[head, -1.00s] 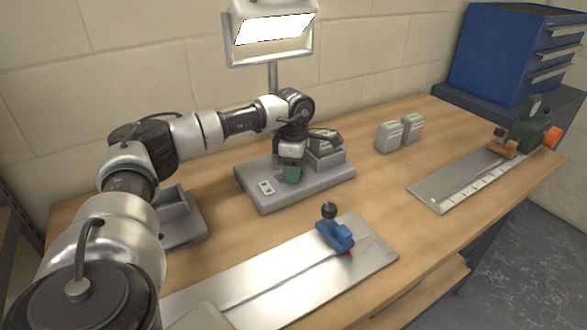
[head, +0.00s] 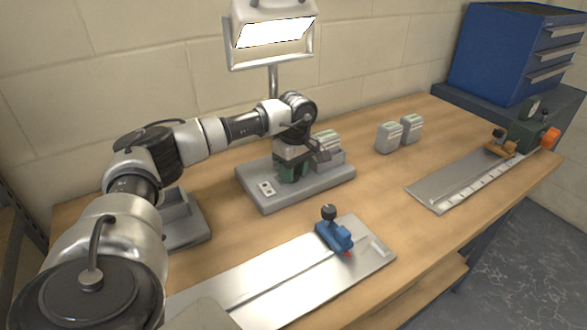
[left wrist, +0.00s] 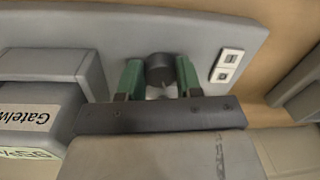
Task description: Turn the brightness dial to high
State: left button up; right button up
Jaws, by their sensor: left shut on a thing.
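The dial, a dark round knob (left wrist: 159,66), stands on the grey lamp base (head: 262,204) and shows in the left wrist view. My left gripper (head: 292,174) points down over the base and hides the dial in the head view. In the left wrist view, its two green fingers (left wrist: 159,80) sit on either side of the knob, shut on it. The work lamp (head: 275,34) above the base is lit. I cannot make out the dial's markings. My right gripper is not in view.
A socket plate (head: 266,188) and a grey battery block (head: 328,143) are on the base beside the gripper. A metal rail plate with a blue clamp (head: 336,236) lies in front. Two grey boxes (head: 389,138) stand to the right, with bare bench around them.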

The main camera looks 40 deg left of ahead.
pick_arm(q)
jog(key=m, duration=0.4)
jog(key=shift+m, duration=0.3)
jog(key=m, duration=0.3)
jog(key=shift+m, duration=0.4)
jog(key=m, duration=0.4)
jog(key=shift+s+y, duration=0.1)
jog(key=shift+y, duration=0.2)
jog(key=shift+a+r+m+t, duration=0.1)
jog(key=shift+m+t, duration=0.2)
jog(key=shift+m, duration=1.7)
jog(key=o, duration=0.9)
jog(key=r, duration=1)
jog(key=shift+d+r, duration=0.35)
